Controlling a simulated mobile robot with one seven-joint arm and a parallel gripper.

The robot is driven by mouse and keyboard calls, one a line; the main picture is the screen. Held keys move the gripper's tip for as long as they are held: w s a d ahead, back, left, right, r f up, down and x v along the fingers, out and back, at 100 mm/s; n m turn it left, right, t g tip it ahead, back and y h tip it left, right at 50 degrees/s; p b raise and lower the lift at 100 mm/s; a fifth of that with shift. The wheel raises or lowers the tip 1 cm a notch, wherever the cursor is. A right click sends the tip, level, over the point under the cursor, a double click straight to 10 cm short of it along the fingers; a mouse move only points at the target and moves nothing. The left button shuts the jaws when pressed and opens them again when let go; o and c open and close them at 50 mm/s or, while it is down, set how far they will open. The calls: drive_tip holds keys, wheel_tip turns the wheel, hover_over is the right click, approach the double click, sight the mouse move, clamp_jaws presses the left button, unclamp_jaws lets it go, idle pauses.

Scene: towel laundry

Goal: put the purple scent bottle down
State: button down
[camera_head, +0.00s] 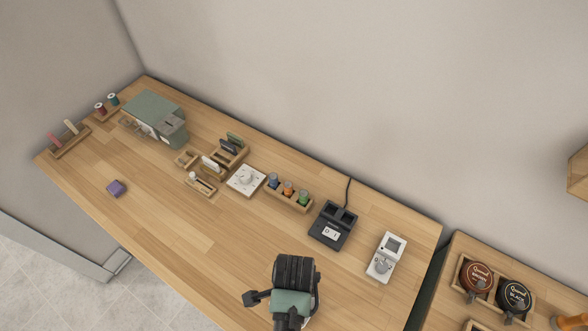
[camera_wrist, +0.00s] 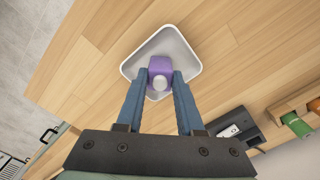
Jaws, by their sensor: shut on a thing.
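The purple scent bottle (camera_wrist: 160,66) with a round silver cap is between the two blue fingertips of my gripper (camera_wrist: 160,80) in the wrist view. My gripper is shut on it. Under or around the bottle is a white square tray with raised rims (camera_wrist: 190,52). I cannot tell whether the bottle touches the tray's floor or hangs above it. In the head view my arm hides the bottle and nearly all of the tray.
A wooden rack of coloured spools (camera_head: 289,193) and a white dial box (camera_head: 246,180) lie farther left. The front-middle tabletop is clear.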

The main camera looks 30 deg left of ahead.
drive_tip(key=shift+f, duration=0.15)
drive_tip(key=c, duration=0.5)
unclamp_jaws()
drive_tip(key=shift+c, duration=0.2)
wheel_tip(320, 180, up, 12)
drive_tip(key=shift+r, duration=0.2)
drive_tip(key=shift+w, duration=0.1)
